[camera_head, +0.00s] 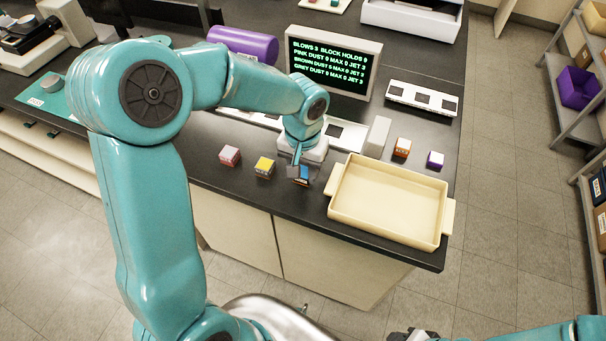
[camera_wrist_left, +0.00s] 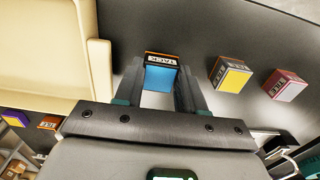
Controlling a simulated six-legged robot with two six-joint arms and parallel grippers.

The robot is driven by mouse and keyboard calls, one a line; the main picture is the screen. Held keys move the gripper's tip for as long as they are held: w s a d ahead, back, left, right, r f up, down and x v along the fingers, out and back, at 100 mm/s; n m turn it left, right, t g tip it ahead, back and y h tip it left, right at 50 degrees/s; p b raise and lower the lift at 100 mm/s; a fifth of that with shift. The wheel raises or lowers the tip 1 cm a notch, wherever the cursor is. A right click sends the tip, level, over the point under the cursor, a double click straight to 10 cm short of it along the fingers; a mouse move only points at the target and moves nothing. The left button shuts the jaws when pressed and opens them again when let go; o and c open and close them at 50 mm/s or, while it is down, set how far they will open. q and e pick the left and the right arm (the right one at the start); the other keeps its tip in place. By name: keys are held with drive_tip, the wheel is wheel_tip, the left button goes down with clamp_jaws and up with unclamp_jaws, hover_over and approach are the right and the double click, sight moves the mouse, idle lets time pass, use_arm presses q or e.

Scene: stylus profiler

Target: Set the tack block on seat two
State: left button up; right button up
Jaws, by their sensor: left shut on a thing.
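I cannot tell if the block touches the counter. White strips with dark square seats lie behind: one (camera_head: 423,98) right of the screen, another (camera_head: 345,134) partly hidden by my left arm. I cannot read seat numbers. My right gripper (camera_head: 413,335) shows only partly at the bottom edge; its jaws are unclear.
A pink block (camera_head: 229,155) and a yellow block (camera_head: 264,167) stand left of the gripper. A cream tray (camera_head: 447,214) is close on the right. A white upright block (camera_head: 378,136), orange block (camera_head: 402,147) and purple block (camera_head: 435,160) stand behind it. A screen (camera_head: 332,62) stands farther back.

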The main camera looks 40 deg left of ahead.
sight(303, 174)
use_arm(q)
wheel_tip(303, 174, up, 18)
drive_tip(key=shift+f, duration=0.15)
drive_tip(key=o, duration=0.4)
drive_tip(key=shift+f, duration=0.1)
clamp_jaws()
